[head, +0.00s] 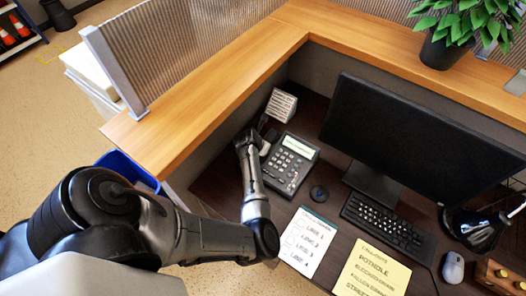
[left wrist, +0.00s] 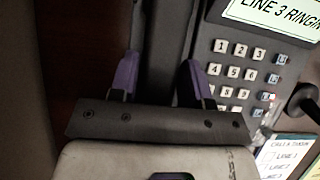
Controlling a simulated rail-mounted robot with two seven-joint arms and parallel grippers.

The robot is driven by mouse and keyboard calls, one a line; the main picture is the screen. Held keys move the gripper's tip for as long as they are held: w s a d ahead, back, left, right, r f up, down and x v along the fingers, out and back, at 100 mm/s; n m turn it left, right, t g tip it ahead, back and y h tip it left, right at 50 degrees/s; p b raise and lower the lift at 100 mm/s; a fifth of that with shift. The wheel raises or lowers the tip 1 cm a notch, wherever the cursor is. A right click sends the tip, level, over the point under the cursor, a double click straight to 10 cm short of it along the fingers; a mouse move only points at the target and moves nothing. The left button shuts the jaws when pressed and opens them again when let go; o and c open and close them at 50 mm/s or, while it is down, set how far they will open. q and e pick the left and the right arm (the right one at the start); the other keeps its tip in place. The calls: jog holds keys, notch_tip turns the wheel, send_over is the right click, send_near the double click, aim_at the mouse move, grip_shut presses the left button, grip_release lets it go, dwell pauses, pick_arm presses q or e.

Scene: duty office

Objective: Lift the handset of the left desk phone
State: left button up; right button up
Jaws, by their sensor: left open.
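A dark grey desk phone (head: 291,162) with a keypad and a lit display sits on the desk left of the monitor. In the left wrist view its display (left wrist: 275,14) begins "LINE 3 RINGIN". The dark handset (left wrist: 163,35) lies along the phone's left side and appears to be in its cradle. My left gripper (left wrist: 160,78) is open over it, with one purple-tipped finger on each side of the handset. I cannot tell whether the fingers touch it. In the head view my left gripper (head: 252,139) partly hides the handset. My right gripper is not in view.
A small white box-like item (head: 281,105) stands behind the phone, near the raised wooden counter (head: 215,90).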

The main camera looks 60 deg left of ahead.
pick_arm(q)
jog(key=shift+w+f, duration=0.15)
jog(key=shift+f, duration=0.05)
jog(key=shift+c, duration=0.3)
